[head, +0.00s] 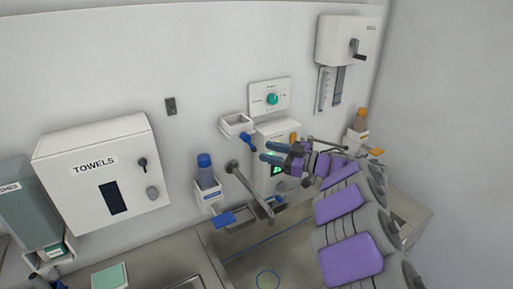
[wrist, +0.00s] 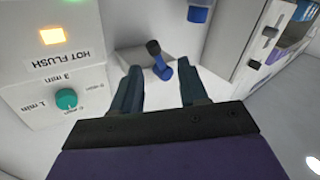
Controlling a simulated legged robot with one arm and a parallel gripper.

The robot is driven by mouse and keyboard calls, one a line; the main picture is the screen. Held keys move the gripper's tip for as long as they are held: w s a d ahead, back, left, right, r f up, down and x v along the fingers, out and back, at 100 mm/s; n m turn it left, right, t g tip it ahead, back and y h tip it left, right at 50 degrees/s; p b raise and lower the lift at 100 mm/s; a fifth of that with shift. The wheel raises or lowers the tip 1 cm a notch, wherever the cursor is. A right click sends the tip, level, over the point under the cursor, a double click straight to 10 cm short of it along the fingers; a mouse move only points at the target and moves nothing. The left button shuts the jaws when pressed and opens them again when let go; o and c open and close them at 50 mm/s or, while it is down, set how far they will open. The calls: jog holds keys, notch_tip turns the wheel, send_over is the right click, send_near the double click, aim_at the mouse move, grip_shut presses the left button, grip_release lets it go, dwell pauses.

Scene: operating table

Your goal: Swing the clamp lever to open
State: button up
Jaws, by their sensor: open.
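A short blue lever (head: 248,142) hangs from a white wall bracket (head: 229,129); it looks like the clamp lever. In the wrist view the blue lever (wrist: 162,71) has a dark end and shows between my fingertips, beyond them. The pale bracket (wrist: 132,55) is behind it. My gripper (head: 267,152) is open and empty, just right of and below the lever in the head view. In the wrist view the two dark fingers (wrist: 160,80) stand apart on either side of the lever. I cannot tell the exact gap, but no contact shows.
A white panel box (wrist: 45,75) with a teal knob and lit amber button is close on the left in the wrist view. A blue-capped bottle (head: 205,172), a grey wall arm (head: 250,190) and the towel dispenser (head: 88,192) are to the left in the head view.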

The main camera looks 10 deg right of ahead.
jog(key=p+v, duration=0.1)
jog(key=v, duration=0.8)
jog(key=w+d+r+m+t+h, duration=0.3)
jog(key=w+d+r+t+h, duration=0.25)
jog(key=r+h, duration=0.2)
jog(key=s+d+r+m+h, duration=0.3)
jog(key=d+r+m+h, duration=0.3)
jog(key=h, duration=0.5)
jog(key=shift+d+m+t, duration=0.45)
jog(key=shift+d+m, duration=0.05)
jog(key=shift+d, duration=0.05)
jog(key=shift+s, duration=0.1)
